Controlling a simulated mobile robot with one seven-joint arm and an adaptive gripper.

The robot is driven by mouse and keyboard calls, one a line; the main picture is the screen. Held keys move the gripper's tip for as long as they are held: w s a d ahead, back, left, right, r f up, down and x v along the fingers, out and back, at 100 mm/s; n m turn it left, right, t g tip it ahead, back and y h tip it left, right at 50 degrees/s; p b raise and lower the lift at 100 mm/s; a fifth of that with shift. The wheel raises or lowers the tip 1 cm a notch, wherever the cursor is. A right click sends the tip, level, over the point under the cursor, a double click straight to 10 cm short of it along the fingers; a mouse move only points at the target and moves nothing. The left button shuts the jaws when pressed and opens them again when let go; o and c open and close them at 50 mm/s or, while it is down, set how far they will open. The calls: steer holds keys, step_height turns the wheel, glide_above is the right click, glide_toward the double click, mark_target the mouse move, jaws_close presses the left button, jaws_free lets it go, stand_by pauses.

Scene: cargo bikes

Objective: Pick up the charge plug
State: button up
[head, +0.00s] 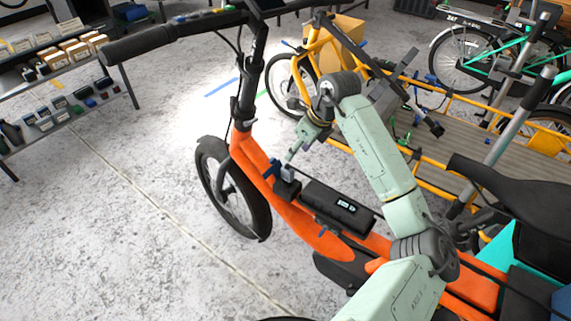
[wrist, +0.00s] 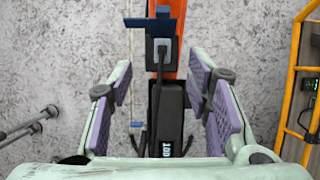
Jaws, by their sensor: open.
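The charge plug (wrist: 161,46) is a small grey-blue block with a black cable running down from it in the wrist view. It sits at a dark box (wrist: 152,62) on the orange bike frame, beside a blue bracket (wrist: 135,22). In the head view the plug (head: 287,173) is small and partly hard to make out. My gripper (wrist: 160,68) is open, with purple-padded fingers spread to either side. The plug appears between and just beyond the fingertips, with nothing held. In the head view my gripper (head: 294,154) is just above the plug.
A black battery pack (head: 338,207) with a lit display lies on the orange bike (head: 315,236) beside the plug. A yellow cargo bike (head: 443,147) stands behind on the right. Shelves (head: 70,65) stand at left. The floor at lower left is clear.

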mark_target(289, 165)
steer(key=x, duration=0.1)
steer(key=p+x, duration=0.1)
steer(key=x, duration=0.3)
steer(key=shift+d+f, duration=0.2)
steer(key=shift+d, duration=0.2)
steer(key=shift+p+x, duration=1.35)
steer(key=shift+x, duration=1.45)
steer(key=shift+c, duration=0.2)
jaws_close()
